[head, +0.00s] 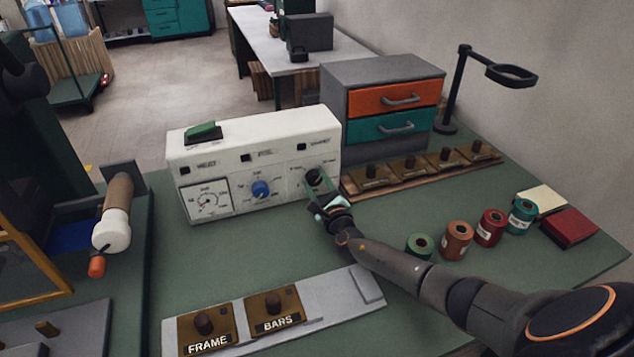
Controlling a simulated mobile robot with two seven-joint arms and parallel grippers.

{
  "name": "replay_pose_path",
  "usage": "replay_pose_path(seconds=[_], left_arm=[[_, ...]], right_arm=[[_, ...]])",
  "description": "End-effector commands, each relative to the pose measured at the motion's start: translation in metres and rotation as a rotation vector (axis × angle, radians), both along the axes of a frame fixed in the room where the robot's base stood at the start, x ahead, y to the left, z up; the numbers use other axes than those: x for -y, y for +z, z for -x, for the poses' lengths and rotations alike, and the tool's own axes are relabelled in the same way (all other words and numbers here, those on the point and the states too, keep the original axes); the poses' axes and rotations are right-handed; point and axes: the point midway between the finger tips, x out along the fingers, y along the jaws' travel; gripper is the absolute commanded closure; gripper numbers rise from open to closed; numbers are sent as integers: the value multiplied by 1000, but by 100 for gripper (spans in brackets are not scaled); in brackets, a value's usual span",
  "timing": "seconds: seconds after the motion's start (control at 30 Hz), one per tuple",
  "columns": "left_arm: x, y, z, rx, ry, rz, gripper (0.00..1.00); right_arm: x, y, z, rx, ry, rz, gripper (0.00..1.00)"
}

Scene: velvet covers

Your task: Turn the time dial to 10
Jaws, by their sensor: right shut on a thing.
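A white control box (222,158) stands on the green table. Its front has a gauge (207,199) at left, a blue dial (260,189) in the middle and a black dial (313,176) at right. Their small labels and scale numbers are too small to read, so I cannot read the setting or tell by label which is the time dial. My right gripper (318,187) reaches the box from the front right and is shut on the black dial, hiding part of it and its scale. My left gripper does not show clearly.
A green switch (203,130) tops the box. A drawer unit (388,64) stands behind it, with a rack of brown stamps (411,165) to the right. Several spools (457,240) stand near my right arm. FRAME and BARS blocks (275,311) lie in front. The table between is clear.

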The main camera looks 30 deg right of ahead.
Motion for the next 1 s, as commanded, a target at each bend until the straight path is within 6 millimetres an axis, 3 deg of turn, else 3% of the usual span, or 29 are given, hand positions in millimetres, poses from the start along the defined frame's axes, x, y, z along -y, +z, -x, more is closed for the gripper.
replay_pose_path(seconds=[0.37, 0.4, 0.67, 1.0], left_arm=[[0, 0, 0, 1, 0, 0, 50], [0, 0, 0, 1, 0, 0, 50], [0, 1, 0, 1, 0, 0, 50], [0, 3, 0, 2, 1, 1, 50]], right_arm=[[0, 0, 0, -1, 0, 5, 100], [0, 0, 0, -1, 0, 4, 48], [0, 0, 0, -1, 0, 4, 19], [-1, 0, 4, -1, 0, 3, 19]])
